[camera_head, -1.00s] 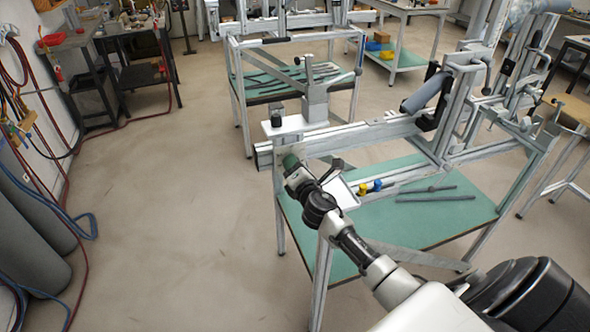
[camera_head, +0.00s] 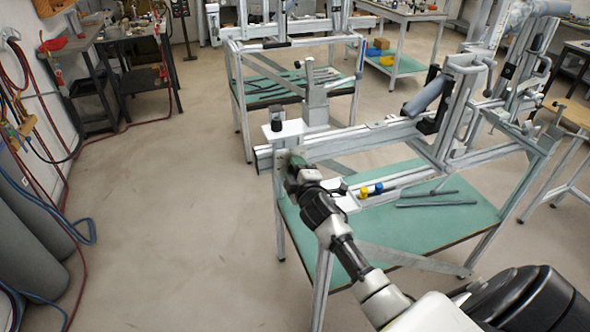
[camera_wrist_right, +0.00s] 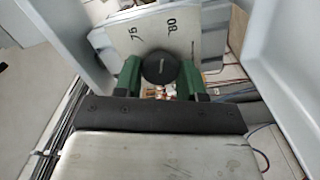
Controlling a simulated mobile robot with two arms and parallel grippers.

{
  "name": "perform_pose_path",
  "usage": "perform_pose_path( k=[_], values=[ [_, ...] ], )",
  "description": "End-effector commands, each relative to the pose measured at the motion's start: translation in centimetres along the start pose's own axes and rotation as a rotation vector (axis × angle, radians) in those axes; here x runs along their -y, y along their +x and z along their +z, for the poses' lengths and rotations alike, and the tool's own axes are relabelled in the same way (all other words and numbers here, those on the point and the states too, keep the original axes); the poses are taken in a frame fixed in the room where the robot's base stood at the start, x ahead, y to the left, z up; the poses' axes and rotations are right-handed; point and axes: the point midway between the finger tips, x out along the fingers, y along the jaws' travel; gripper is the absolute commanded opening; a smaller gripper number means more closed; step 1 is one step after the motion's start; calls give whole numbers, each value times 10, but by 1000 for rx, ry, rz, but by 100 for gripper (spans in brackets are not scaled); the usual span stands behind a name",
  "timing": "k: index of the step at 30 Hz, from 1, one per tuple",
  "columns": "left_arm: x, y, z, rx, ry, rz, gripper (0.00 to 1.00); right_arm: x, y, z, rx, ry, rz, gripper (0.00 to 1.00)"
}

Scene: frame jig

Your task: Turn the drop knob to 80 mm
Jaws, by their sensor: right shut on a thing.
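The drop knob (camera_wrist_right: 161,68) is a round black knob with a faint light mark on its face. It shows in the right wrist view in front of a pale scale plate (camera_wrist_right: 190,46) marked 75 and 80. The 80 is above the knob, slightly to its right, and the 75 is above left. I cannot read a pointer setting. My right gripper (camera_wrist_right: 162,76) has green fingers on both sides of the knob and is shut on it. In the head view my right gripper (camera_head: 294,163) is at the left end of the frame jig (camera_head: 335,143). My left gripper is not in view.
The jig's green lower shelf (camera_head: 420,228) holds dark bars (camera_head: 437,204). A grey clamp (camera_head: 424,97) stands at the jig's right. Bare floor (camera_head: 170,220) lies to the left.

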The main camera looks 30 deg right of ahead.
Motion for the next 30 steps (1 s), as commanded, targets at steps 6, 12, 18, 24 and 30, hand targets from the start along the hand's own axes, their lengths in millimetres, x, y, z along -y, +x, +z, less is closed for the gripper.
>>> perform_pose_path(
  k=[6, 12, 18, 24, 30],
  values=[
    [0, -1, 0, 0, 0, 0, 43, 0, 0, 0, 1, 128, -1, 16],
    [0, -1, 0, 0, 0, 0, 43, 0, 0, 0, 1, 195, -1, 16],
    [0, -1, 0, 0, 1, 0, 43, 0, 0, 0, 1, 222, -1, 16],
    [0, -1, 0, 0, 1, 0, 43, 0, 0, 0, 1, 225, -1, 16],
    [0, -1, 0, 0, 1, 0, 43, 0, 0, 0, 2, 224, -2, 43]
  ],
)
